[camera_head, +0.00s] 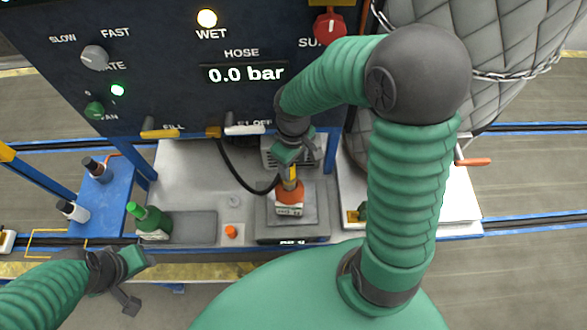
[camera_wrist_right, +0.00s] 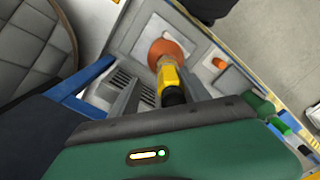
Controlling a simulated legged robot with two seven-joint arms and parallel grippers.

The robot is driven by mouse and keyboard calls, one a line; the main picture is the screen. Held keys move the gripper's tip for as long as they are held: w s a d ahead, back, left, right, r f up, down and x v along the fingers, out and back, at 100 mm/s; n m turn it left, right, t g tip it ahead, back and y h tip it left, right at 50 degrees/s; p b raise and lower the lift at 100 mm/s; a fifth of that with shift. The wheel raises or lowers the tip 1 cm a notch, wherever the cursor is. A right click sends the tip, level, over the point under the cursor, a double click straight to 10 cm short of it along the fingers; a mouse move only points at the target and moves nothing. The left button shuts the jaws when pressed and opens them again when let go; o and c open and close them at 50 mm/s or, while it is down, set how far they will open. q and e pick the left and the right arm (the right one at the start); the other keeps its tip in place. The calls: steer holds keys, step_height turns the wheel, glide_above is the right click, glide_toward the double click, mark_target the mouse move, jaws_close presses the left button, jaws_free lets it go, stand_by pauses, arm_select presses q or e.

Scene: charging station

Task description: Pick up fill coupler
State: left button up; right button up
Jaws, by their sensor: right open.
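The fill coupler (camera_head: 292,177), a yellow piece with a dark end, stands over an orange-topped item (camera_head: 288,194) on a grey scale-like platform. A black hose curves down from the panel toward it. My right gripper (camera_head: 290,160) is open just above the coupler. In the right wrist view the yellow coupler (camera_wrist_right: 168,78) sits against the orange top (camera_wrist_right: 165,49), and its dark end passes behind the gripper's edge. Whether the fingers touch it is hidden. My left gripper (camera_head: 132,276) is at the lower left, away from the coupler; its opening is unclear.
A dark control panel (camera_head: 170,60) with knobs and a 0.0 bar display rises behind the bench. A green bottle (camera_head: 150,222) and a small orange cap (camera_head: 231,232) are left of the platform. Small bottles stand on a blue side shelf (camera_head: 112,202). A quilted grey tank is at right.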

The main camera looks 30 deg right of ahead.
steer(key=shift+a+r, duration=0.2)
steer(key=shift+a, duration=0.45)
steer(key=c, duration=0.4)
steer(key=shift+a+r, duration=0.15)
steer(key=shift+a, duration=0.6)
steer(key=c, duration=0.7)
steer(key=shift+d, duration=0.65)
jaws_close()
steer(key=shift+s+d, duration=0.1)
steer(key=shift+d, duration=0.15)
steer(key=r, duration=0.6)
steer(key=a+r+b, duration=0.1)
steer(key=r, duration=0.2)
steer(key=shift+r, duration=0.45)
arm_select(q)
steer(key=shift+s+a+f, duration=0.15)
steer(key=shift+a+f, duration=0.4)
steer(key=shift+a, duration=0.3)
arm_select(e)
steer(key=shift+d, duration=0.25)
